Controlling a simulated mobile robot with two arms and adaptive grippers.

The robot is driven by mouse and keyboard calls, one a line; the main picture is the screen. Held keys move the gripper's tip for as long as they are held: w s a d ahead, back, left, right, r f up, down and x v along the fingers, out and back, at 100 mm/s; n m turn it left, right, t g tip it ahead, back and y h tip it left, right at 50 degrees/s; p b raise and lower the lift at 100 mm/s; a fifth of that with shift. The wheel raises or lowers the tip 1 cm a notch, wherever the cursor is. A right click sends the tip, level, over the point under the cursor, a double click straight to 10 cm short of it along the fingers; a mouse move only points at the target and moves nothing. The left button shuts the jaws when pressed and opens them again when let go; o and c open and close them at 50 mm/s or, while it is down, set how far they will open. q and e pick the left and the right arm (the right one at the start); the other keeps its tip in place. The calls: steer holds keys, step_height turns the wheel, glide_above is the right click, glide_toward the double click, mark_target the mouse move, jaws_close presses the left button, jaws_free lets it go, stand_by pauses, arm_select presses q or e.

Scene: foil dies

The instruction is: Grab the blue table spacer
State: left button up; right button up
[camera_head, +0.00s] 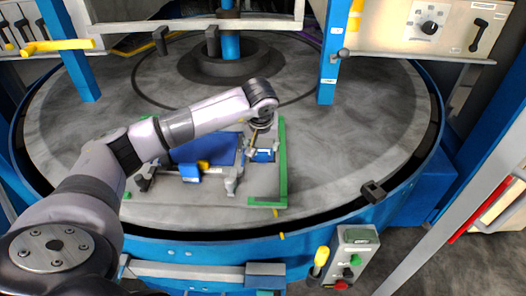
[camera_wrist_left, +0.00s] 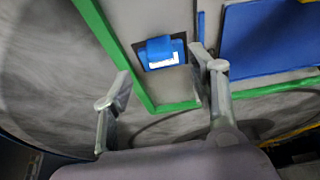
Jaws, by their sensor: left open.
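A small blue block (camera_wrist_left: 158,50) with a white label sits on a dark plate inside the green corner frame. It appears to be the table spacer. In the head view the blue block (camera_head: 264,156) lies just below my left gripper (camera_head: 261,128), near the right green strip. In the left wrist view the open left gripper (camera_wrist_left: 160,72) has one finger on each side of the view, with the block ahead between the fingertips and apart from them. The gripper is empty. The fingers are small and partly hidden by the wrist in the head view. My right gripper is not in view.
Blue panel (camera_head: 205,149) lies left of the block, with another blue piece (camera_head: 190,175) and grey clamp-like part (camera_head: 234,179) nearby. The green strip (camera_head: 283,160) borders the right. A blue post (camera_head: 330,65) stands behind.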

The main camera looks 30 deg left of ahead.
mark_target(262, 153)
arm_select(q)
steer(key=shift+p+x, duration=0.6)
steer(key=shift+x, duration=0.15)
steer(key=p+x, duration=0.1)
steer(key=x, duration=0.2)
steer(key=shift+w+a+f+p, duration=0.1)
steer(key=shift+w+f+p, duration=0.05)
steer(key=shift+f+p, duration=0.2)
steer(key=shift+w+a+f, duration=0.1)
steer(key=shift+f, duration=0.2)
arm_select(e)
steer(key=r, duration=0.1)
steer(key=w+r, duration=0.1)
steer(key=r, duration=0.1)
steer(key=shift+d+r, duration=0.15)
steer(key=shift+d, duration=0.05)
arm_select(q)
steer(key=shift+c, duration=0.2)
steer(key=c, duration=1.2)
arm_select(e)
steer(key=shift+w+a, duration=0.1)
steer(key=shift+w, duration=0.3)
